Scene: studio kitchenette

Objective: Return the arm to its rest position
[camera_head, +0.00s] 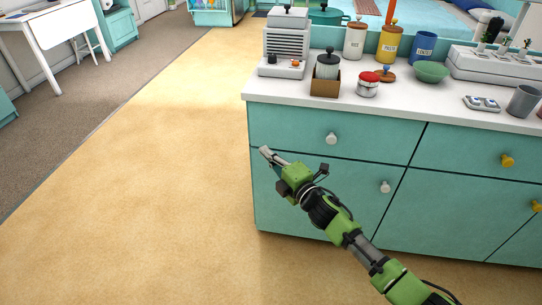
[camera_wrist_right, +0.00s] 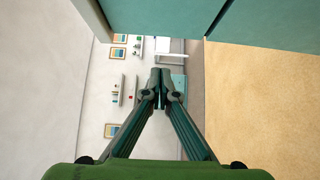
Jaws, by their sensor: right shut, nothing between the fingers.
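My right gripper (camera_head: 264,152) is at the end of a green and black arm that comes in from the lower right of the head view. It is in front of the left end of the teal cabinet (camera_head: 291,124), below the countertop edge. In the right wrist view its two fingers (camera_wrist_right: 161,76) come together at the tips. The gripper is shut and holds nothing. My left gripper does not show in either view.
The white countertop (camera_head: 409,104) carries several jars, a green bowl (camera_head: 431,71), a grey cup (camera_head: 522,101) and a small brown box (camera_head: 325,82). Drawer knobs such as the white one (camera_head: 331,138) stick out near my arm. The floor (camera_head: 140,190) to the left is clear.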

